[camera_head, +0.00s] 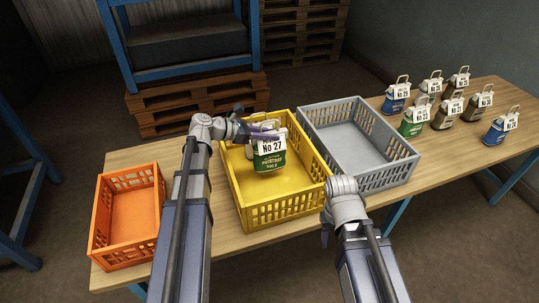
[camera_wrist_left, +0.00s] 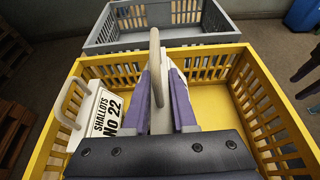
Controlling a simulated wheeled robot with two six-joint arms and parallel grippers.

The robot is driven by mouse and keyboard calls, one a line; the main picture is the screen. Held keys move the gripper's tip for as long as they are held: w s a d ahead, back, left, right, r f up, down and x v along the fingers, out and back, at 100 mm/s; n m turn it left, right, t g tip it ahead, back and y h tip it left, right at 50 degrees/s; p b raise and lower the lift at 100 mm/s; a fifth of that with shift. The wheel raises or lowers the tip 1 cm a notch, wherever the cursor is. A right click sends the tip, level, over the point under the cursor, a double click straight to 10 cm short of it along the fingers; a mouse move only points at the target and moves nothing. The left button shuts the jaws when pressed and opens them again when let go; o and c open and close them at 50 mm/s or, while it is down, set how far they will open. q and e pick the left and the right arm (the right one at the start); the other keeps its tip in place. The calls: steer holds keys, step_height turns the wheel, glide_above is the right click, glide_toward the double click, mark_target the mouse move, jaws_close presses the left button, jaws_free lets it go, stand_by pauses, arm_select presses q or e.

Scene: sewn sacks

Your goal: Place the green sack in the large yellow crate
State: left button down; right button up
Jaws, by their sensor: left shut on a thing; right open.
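A green sack labelled No 27 (camera_head: 270,162) hangs upright from my left gripper (camera_head: 264,135), over the inside of the large yellow crate (camera_head: 285,205). The gripper is shut on the sack's handle, which shows between the purple fingers (camera_wrist_left: 158,100) in the left wrist view as a pale loop (camera_wrist_left: 155,50). I cannot tell whether the sack's bottom touches the crate floor. The yellow crate's wall (camera_wrist_left: 270,100) also shows in the wrist view. My right gripper (camera_head: 326,234) is open and empty, low beside the yellow crate's front right corner.
A sack labelled Shallots No 22 (camera_wrist_left: 100,115) is in the yellow crate, mostly hidden in the head view. An empty grey crate (camera_head: 352,143) stands right, an orange crate (camera_head: 130,215) left. Several sacks, including another green one (camera_head: 412,128), stand at the table's right end.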

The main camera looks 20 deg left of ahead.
arm_select(q)
steer(key=shift+f+b, duration=2)
steer(key=shift+f, duration=0.5)
arm_select(e)
steer(key=shift+f, duration=2.5)
arm_select(q)
steer(key=shift+f, duration=0.15)
steer(key=c, duration=0.7)
jaws_free()
arm_select(e)
steer(key=shift+f, duration=0.1)
arm_select(q)
steer(key=shift+s+a+r, duration=0.15)
steer(key=shift+a+r, duration=0.05)
steer(key=shift+r, duration=0.2)
steer(key=p, duration=0.5)
glide_toward(268, 145)
steer(key=shift+w+a+f, duration=0.55)
steer(key=shift+a+f, duration=0.25)
steer(key=shift+a, duration=0.1)
arm_select(e)
steer(key=shift+r, duration=2.4)
